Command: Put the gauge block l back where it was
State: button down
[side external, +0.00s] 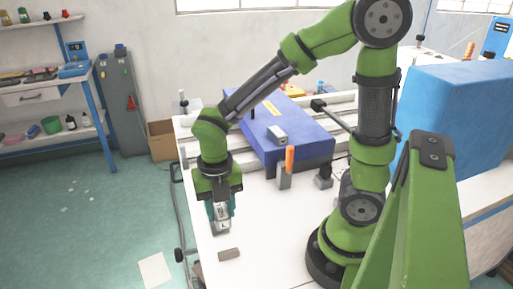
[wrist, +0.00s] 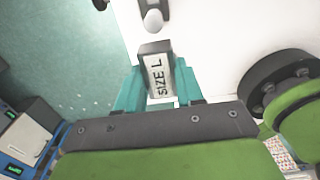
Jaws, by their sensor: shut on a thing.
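My gripper (wrist: 160,92) has teal fingers and is shut on the gauge block l (wrist: 157,72), a grey block with a white label reading "SIZE L". In the side view my gripper (side external: 221,218) points down over the front left part of the white table (side external: 255,215). The block (side external: 222,213) shows there as a pale piece between the fingers. It appears to be above the table top; the exact gap cannot be told. A small grey-brown block (side external: 229,254) lies on the table just in front of my gripper.
The table's front middle is clear.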

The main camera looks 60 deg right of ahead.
aim_at(221, 209)
notch_tip(221, 209, up, 13)
jog(key=s+d+m, duration=0.3)
jog(key=d+m, duration=0.6)
jog(key=d, duration=0.8)
jog(key=s+d+m, duration=0.9)
jog(key=s+d, duration=0.3)
jog(key=s, duration=0.1)
notch_tip(221, 209, down, 5)
jog(key=w, duration=0.1)
jog(key=w+d, duration=0.2)
jog(key=d, duration=0.2)
jog(key=w+d+f, duration=0.1)
jog(key=w+d, duration=0.2)
jog(key=d, duration=0.2)
jog(key=w+d, duration=0.2)
jog(key=d, duration=0.2)
jog(key=shift+w+d+f, duration=0.15)
jog(key=shift+w+f, duration=0.1)
jog(key=shift+f, duration=1.9)
